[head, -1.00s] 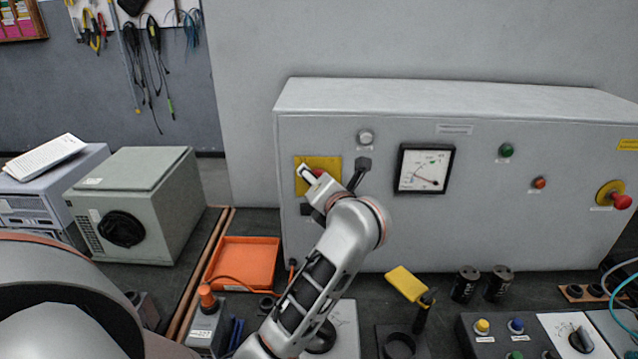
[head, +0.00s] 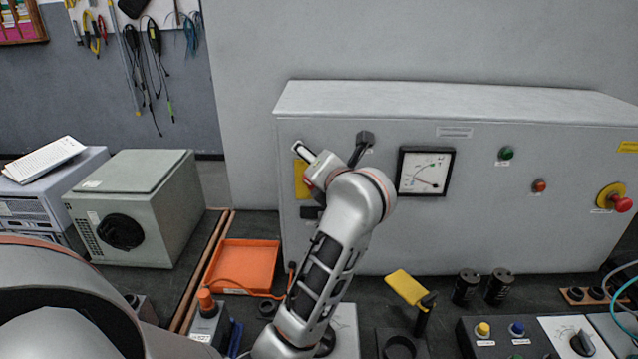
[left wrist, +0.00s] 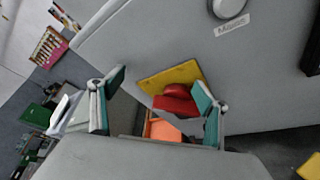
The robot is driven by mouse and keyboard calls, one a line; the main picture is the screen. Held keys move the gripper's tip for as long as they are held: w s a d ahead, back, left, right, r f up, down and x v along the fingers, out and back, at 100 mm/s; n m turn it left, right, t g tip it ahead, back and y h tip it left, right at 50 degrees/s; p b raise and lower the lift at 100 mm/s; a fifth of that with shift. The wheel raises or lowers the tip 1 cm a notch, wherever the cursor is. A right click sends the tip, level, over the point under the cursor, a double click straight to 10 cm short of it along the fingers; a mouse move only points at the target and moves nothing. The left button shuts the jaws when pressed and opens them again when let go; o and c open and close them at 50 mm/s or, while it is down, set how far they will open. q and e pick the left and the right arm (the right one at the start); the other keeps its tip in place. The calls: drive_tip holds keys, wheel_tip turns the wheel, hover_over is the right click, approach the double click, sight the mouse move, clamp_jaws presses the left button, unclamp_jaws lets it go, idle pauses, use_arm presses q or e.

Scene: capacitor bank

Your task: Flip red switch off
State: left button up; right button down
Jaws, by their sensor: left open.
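The red switch (left wrist: 178,101) sits on a yellow plate (left wrist: 165,78) on the front of the grey cabinet. In the head view the plate (head: 301,180) is partly covered by my left gripper, and the switch is mostly hidden. My left gripper (head: 332,146) is open in front of the cabinet, its fingers spread toward the panel. In the left wrist view, my gripper (left wrist: 158,84) has one teal-padded finger beside the right end of the red switch, overlapping it; I cannot tell whether they touch. The other finger is well to the left. My right gripper is not in view.
An orange tray (head: 244,263) lies below left. A yellow-headed object (head: 407,288) stands before the cabinet.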

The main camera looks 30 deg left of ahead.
use_arm(q)
drive_tip(key=shift+s+d+r, duration=0.1)
drive_tip(key=shift+r, duration=2.25)
drive_tip(key=shift+f, duration=0.1)
